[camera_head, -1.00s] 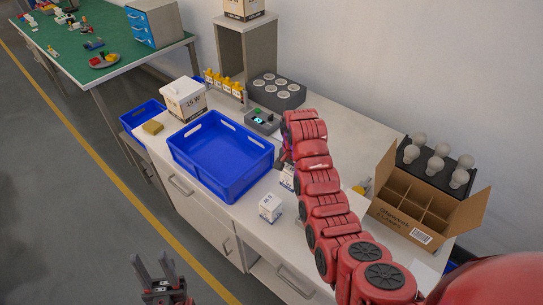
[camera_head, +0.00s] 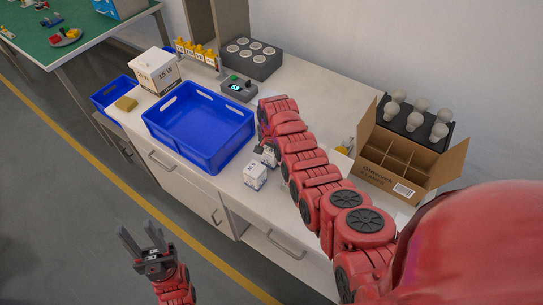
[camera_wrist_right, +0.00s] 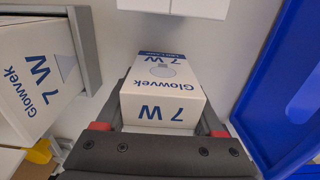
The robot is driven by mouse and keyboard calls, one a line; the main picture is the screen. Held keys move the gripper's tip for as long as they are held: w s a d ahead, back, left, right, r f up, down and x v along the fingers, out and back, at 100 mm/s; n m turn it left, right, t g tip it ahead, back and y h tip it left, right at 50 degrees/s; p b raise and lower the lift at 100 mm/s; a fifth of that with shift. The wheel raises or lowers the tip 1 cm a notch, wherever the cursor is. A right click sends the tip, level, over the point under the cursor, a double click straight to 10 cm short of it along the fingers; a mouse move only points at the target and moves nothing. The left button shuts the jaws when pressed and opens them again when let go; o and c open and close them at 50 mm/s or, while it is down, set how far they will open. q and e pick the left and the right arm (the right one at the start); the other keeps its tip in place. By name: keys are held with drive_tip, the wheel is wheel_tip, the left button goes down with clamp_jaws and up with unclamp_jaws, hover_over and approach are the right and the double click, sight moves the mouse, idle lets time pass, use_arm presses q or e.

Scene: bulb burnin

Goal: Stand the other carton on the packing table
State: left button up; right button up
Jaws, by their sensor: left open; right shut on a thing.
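My right gripper (camera_wrist_right: 160,130) is shut on a small white carton (camera_wrist_right: 162,90) marked Glowvek 7 W in blue. In the head view this carton (camera_head: 269,156) is partly hidden by my right arm, low over the white table (camera_head: 310,110) or touching it; I cannot tell which. Another white carton (camera_head: 255,177) with blue print stands on the table just in front of it. The right wrist view shows a second 7 W carton (camera_wrist_right: 35,85) at the left and part of a white box at the top. My left gripper (camera_head: 139,232) is open and empty, in front of the table.
A blue crate (camera_head: 165,128) stands left of the held carton. A larger 15 W box (camera_head: 157,72), a control box (camera_head: 238,88) and a grey socket block (camera_head: 252,58) stand behind. An open divided carton (camera_head: 408,165) and a rack of bulbs (camera_head: 415,120) stand right of my arm.

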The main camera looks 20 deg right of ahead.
drive_tip(key=shift+f, duration=0.3)
drive_tip(key=shift+f, duration=0.15)
drive_tip(key=o, duration=1.4)
drive_tip(key=shift+r, duration=0.25)
wheel_tip(320, 180, up, 9)
drive_tip(key=b, duration=0.2)
drive_tip(key=shift+b, duration=0.3)
wheel_tip(320, 180, up, 2)
drive_tip(key=shift+p, duration=1.15)
drive_tip(key=shift+r+p, duration=0.45)
drive_tip(key=shift+r, duration=0.05)
